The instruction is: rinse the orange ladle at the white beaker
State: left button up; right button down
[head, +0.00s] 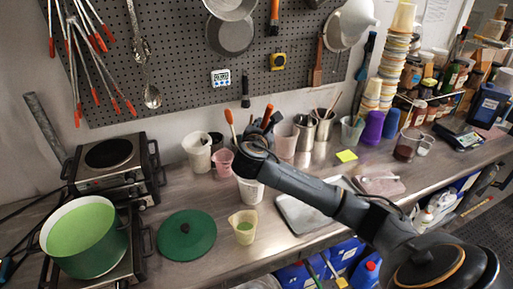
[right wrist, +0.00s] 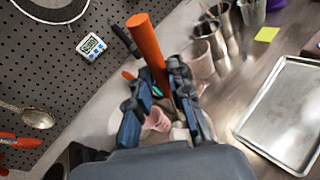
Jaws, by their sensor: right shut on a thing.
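My right gripper (head: 254,148) is shut on the orange ladle; its thick orange handle (right wrist: 148,50) rises between the fingers (right wrist: 165,100) in the right wrist view. The handle's top (head: 267,116) also shows above the gripper in the head view. The ladle's lower end is hidden by the gripper. A white beaker (head: 250,191) stands directly below the gripper, its upper part covered. I cannot tell whether the ladle's end is inside it. Another white beaker (head: 196,151) stands farther left, near the wall. My left gripper is not in view.
A pink beaker (head: 222,162) stands close left of the gripper. A green pot (head: 85,240) is at left. A metal tray (head: 302,213) lies to the right.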

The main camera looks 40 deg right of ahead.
jog(key=shift+r, duration=0.1)
notch_tip(320, 180, up, 5)
jog(key=shift+f, duration=0.1)
dwell(0.6)
